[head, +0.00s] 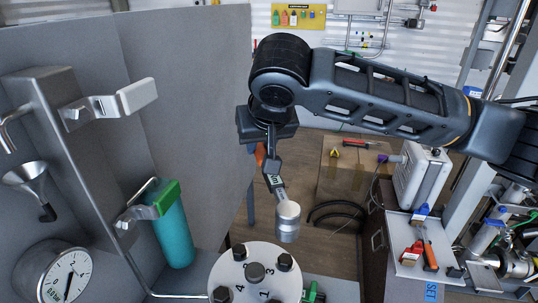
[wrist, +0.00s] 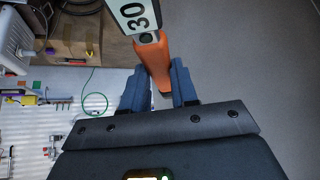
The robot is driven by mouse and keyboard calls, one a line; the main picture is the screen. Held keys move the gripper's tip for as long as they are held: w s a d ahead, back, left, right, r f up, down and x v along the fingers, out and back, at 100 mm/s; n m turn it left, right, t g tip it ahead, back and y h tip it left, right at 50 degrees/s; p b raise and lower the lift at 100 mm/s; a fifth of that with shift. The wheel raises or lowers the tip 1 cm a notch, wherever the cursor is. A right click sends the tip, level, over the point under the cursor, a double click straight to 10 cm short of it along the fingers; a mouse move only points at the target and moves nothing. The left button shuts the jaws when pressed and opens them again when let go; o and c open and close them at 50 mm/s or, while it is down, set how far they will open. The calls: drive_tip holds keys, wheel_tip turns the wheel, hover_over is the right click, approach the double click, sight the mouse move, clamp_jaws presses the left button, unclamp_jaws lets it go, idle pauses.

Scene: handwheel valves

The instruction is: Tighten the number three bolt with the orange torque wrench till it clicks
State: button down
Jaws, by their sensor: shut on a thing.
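The torque wrench has an orange handle (wrist: 154,60) and a pale body marked 30 (wrist: 134,14). My gripper (wrist: 158,88) has its blue fingers on either side of the handle and is shut on it. In the head view my gripper (head: 266,140) holds the wrench (head: 275,183) slanting down. Its silver socket end (head: 288,220) hangs above the round flange (head: 226,268), apart from the bolts. The flange has several dark bolts and painted numbers. The bolt beside the 3 (head: 285,262) is at the right, below the socket. The flange's lower edge is cut off.
A pressure gauge (head: 65,278), a funnel (head: 28,178) and a teal cylinder (head: 174,225) stand left, against grey panels (head: 195,90). At the right are a white tray with tools (head: 400,262) and a silver case (head: 420,178). A cardboard box (head: 345,175) lies behind.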

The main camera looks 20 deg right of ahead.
drive_tip(key=shift+f+b, duration=1.9)
drive_tip(key=shift+f, duration=0.7)
drive_tip(key=shift+f+b, duration=0.75)
drive_tip(key=shift+f, duration=0.5)
drive_tip(key=s+d+m+h+p, duration=0.1)
drive_tip(key=s+d+m+h, duration=0.1)
drive_tip(key=d+m, duration=0.2)
drive_tip(key=shift+d+g+p, duration=0.4)
drive_tip(key=shift+d, duration=0.55)
drive_tip(key=shift+a+f, duration=0.1)
drive_tip(key=shift+a, duration=0.05)
drive_tip(key=shift+w+a, duration=0.15)
drive_tip(key=shift+w, duration=0.05)
